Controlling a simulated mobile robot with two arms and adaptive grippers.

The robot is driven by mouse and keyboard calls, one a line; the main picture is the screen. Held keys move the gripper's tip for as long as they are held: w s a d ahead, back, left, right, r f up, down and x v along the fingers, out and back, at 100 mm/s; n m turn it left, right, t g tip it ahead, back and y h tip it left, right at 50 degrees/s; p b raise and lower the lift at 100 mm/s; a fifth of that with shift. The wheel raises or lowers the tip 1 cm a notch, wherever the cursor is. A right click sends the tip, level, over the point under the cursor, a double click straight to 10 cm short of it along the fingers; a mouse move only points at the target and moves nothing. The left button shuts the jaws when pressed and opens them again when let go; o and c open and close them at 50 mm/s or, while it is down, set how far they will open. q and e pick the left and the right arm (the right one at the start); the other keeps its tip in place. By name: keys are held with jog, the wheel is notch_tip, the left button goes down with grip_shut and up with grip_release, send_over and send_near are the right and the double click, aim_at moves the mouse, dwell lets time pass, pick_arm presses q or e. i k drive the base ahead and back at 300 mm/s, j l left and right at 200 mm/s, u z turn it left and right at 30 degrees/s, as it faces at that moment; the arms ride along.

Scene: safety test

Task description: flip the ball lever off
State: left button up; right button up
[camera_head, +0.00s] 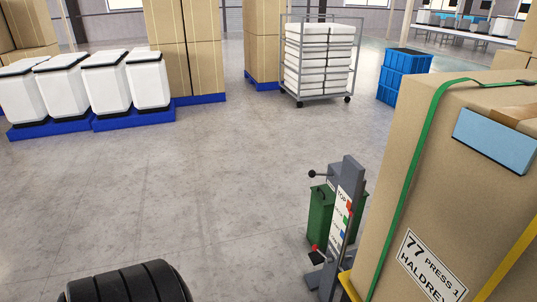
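A grey post (350,180) stands on the floor just left of a large cardboard box. A short lever with a black ball (312,173) sticks out to the left near its top. A second lever with a red ball (314,247) sits lower on the left side. A white label panel with coloured marks (340,212) is on the post, with a thin rod in front of it. I cannot tell which ball lever is meant, or which position counts as off. Neither of my grippers is in view.
The large strapped cardboard box (420,150) fills the right side close to the post. A green container (321,212) stands behind the post. White bins (98,88), a wire trolley (318,60) and blue crates (402,75) stand farther back. The middle floor is clear.

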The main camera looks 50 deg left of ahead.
aim_at(314, 247)
jog(key=i+j+u, duration=0.4)
jog(key=j, duration=0.2)
jog(key=i+j+u, duration=0.45)
jog(key=i+j, duration=0.3)
jog(key=j, duration=0.1)
